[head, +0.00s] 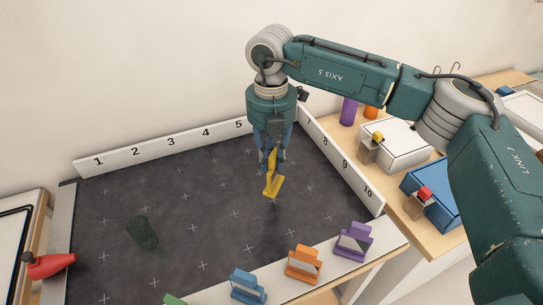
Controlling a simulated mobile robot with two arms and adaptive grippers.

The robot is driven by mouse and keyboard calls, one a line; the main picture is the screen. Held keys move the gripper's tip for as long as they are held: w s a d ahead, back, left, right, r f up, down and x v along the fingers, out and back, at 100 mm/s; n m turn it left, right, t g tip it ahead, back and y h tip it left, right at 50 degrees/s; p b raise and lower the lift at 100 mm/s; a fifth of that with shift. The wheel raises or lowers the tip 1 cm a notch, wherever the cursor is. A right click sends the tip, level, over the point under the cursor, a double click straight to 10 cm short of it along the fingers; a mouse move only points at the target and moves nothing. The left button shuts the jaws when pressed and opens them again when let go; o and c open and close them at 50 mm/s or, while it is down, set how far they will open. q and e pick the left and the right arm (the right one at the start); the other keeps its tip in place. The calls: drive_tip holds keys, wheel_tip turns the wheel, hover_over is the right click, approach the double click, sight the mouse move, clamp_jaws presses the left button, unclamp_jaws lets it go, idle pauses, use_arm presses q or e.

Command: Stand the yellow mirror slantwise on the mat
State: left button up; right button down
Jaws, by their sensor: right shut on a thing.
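The yellow mirror (273,186) hangs below my right gripper (271,158), over the right-middle part of the dark mat (190,205). My right gripper points down and is shut on the upper part of the mirror, which its fingers partly hide. The mirror's wider yellow foot shows below. I cannot tell whether the foot touches the mat or is just above it. The mat is marked with pale crosses. My left gripper is not in view.
A dark green cylinder (143,232) stands on the mat's left. A white numbered rail (160,146) borders the back and right. Blue (247,286), orange (303,264) and purple (353,241) mirrors line the front ledge. A red object (50,265) is at left. The mat's middle is clear.

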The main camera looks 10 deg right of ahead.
sight(271, 175)
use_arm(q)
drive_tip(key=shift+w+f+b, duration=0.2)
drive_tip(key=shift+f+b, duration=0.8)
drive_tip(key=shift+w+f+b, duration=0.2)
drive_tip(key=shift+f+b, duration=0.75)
use_arm(e)
drive_tip(key=shift+f, duration=2.65)
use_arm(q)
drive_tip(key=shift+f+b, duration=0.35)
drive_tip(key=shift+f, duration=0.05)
use_arm(e)
drive_tip(key=shift+f, duration=0.45)
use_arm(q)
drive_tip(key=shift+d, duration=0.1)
use_arm(e)
drive_tip(key=c, duration=1.5)
unclamp_jaws()
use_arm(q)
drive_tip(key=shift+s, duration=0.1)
use_arm(e)
drive_tip(key=shift+r, duration=0.1)
wheel_tip(271, 175, up, 12)
drive_tip(key=shift+f, duration=0.1)
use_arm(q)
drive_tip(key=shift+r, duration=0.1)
